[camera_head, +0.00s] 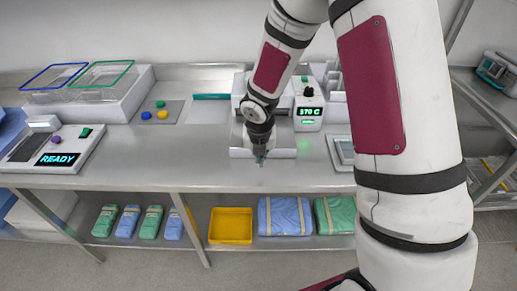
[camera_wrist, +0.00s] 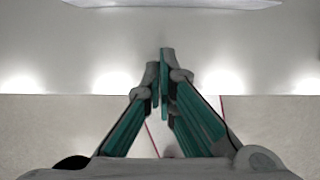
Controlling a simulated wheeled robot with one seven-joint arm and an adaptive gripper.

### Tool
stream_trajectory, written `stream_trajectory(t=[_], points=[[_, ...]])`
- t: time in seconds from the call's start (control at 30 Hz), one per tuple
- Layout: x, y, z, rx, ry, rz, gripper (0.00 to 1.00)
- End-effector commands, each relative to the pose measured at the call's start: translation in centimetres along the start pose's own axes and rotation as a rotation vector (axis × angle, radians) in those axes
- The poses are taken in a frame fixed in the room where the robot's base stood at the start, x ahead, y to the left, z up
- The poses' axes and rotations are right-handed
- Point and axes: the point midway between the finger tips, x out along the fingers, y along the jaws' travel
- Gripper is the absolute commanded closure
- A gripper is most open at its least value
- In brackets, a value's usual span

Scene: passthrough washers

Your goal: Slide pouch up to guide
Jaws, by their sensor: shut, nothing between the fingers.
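My gripper (camera_head: 261,158) points down over the front of the steel counter, by the front edge of the white sealer base (camera_head: 282,153). In the wrist view its teal-padded fingers (camera_wrist: 164,60) are together with nothing held. A white edge (camera_wrist: 170,3) shows at the top of that view, apart from the fingertips. I cannot make out a pouch at the gripper or on the sealer. The arm hides part of the machine. A teal bar (camera_head: 211,97) lies at the back of the counter; I cannot tell if it is the guide.
A control box (camera_head: 308,112) with a green lit display stands behind the gripper. A small framed tray (camera_head: 343,150) is to the right. A READY console (camera_head: 58,158) and two wire-rimmed baskets (camera_head: 104,74) are left. The steel counter (camera_head: 200,165) left of the gripper is clear.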

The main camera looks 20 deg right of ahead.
Motion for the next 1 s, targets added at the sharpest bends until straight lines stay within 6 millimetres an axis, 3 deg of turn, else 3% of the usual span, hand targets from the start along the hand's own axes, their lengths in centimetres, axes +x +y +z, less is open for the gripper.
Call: stream_trajectory(t=[0.3,0.8,1.0], points=[[0.9,0.0,3.4,0.001,-0.002,0.001,1.0],[1.1,0.0,4.2,0.001,-0.001,0.001,1.0],[2.0,0.0,7.1,0.004,-0.002,0.001,1.0]])
